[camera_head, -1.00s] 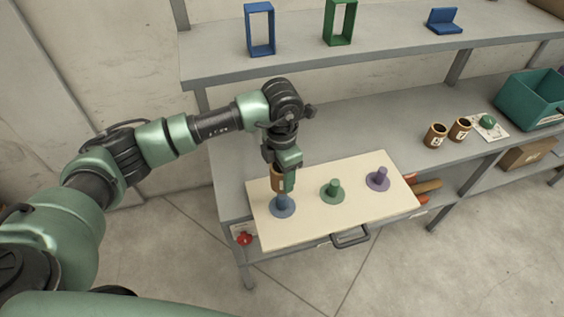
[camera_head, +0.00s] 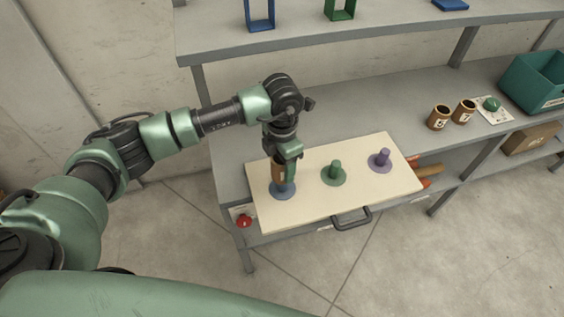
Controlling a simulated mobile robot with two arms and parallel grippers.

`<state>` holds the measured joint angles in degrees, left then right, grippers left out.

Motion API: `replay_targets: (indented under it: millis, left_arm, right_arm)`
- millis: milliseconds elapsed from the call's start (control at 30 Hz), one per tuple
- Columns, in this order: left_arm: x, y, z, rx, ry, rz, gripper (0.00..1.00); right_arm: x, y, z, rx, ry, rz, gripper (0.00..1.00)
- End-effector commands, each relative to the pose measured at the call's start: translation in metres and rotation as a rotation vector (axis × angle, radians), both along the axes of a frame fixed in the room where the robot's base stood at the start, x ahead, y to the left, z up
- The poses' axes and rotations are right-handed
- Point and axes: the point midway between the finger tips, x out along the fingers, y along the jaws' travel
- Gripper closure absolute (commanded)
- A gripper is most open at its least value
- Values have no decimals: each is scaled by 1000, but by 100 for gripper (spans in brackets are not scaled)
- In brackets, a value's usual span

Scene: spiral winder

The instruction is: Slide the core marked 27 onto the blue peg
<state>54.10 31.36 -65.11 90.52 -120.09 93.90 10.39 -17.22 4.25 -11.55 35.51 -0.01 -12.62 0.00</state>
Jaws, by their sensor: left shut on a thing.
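My left gripper (camera_head: 285,163) is shut on a brown core (camera_head: 278,173), held upright. The core is at the blue peg, its lower end close to the round blue base (camera_head: 284,191). The peg's post is hidden, and I cannot tell how far the core is around it. No number is readable on this core. A green peg (camera_head: 334,171) and a purple peg (camera_head: 380,159) stand bare to the right on the cream board (camera_head: 310,204). My right gripper is not in view.
Two brown cores (camera_head: 438,117) (camera_head: 464,111) stand on the grey bench near a green button (camera_head: 491,104). A teal bin (camera_head: 536,82) is at the far right. A red knob (camera_head: 243,220) sits at the front left, and a shelf (camera_head: 330,35) runs above.

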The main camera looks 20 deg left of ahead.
Motion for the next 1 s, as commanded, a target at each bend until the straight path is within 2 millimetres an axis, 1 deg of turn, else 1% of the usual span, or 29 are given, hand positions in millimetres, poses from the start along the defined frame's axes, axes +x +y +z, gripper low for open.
replay_targets:
  millis: [33,700,833,1000]
  left_arm:
    - [0,0,-7,0,0,0,87]
    - [0,0,-54,1,1,0,87]
    - [0,0,-61,0,0,0,87]
    - [0,0,-64,0,0,0,87]
  right_arm:
    - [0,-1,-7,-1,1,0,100]
    - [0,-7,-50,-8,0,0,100]
    - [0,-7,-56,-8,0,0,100]
    - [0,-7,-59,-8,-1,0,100]
